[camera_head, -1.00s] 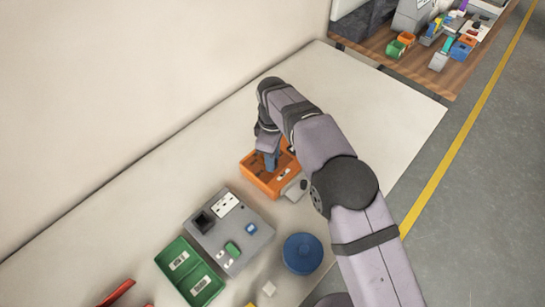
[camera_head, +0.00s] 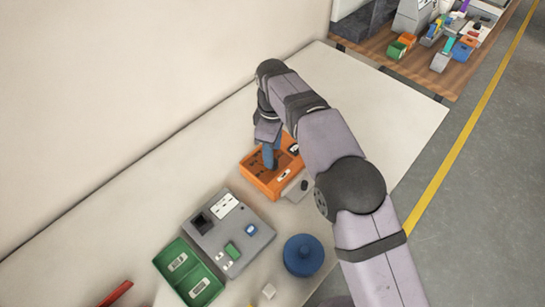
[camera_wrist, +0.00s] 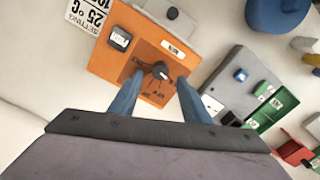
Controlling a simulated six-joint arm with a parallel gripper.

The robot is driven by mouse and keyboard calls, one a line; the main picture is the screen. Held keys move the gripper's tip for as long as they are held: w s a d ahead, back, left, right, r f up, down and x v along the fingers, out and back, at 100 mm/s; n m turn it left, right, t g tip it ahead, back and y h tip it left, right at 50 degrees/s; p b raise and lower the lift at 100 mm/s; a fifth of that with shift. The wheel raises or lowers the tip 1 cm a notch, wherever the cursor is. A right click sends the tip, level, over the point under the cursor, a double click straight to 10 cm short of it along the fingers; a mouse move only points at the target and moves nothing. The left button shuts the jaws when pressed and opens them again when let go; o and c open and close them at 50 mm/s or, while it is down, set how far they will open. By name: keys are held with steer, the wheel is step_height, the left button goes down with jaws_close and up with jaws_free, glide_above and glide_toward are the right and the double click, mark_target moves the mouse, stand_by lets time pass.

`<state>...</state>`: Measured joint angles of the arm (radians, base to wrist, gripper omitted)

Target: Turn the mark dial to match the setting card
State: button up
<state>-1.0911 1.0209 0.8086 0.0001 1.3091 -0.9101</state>
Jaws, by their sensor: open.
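The black mark dial (camera_wrist: 160,71) sits on the face of an orange box (camera_wrist: 105,62), with small dark markings around it. Its exact pointer setting is too small to read. The white setting card (camera_wrist: 86,14) lies beside the box at the top left of the wrist view and shows "SETTING", "25 °C" and a cut-off "100". My gripper (camera_wrist: 160,78) is open, its blue fingers on either side of the dial with gaps visible. In the head view my gripper (camera_head: 270,156) is over the orange box (camera_head: 258,178), hiding the dial.
A grey panel (camera_head: 258,240) with sockets and buttons stands near the orange box. Green trays (camera_head: 166,256), a round blue container (camera_head: 303,255), a white cube (camera_head: 268,291) and a red part (camera_head: 115,293) lie farther forward. The table right of the arm is clear.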

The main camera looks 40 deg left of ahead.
steer(key=shift+r, duration=1.8)
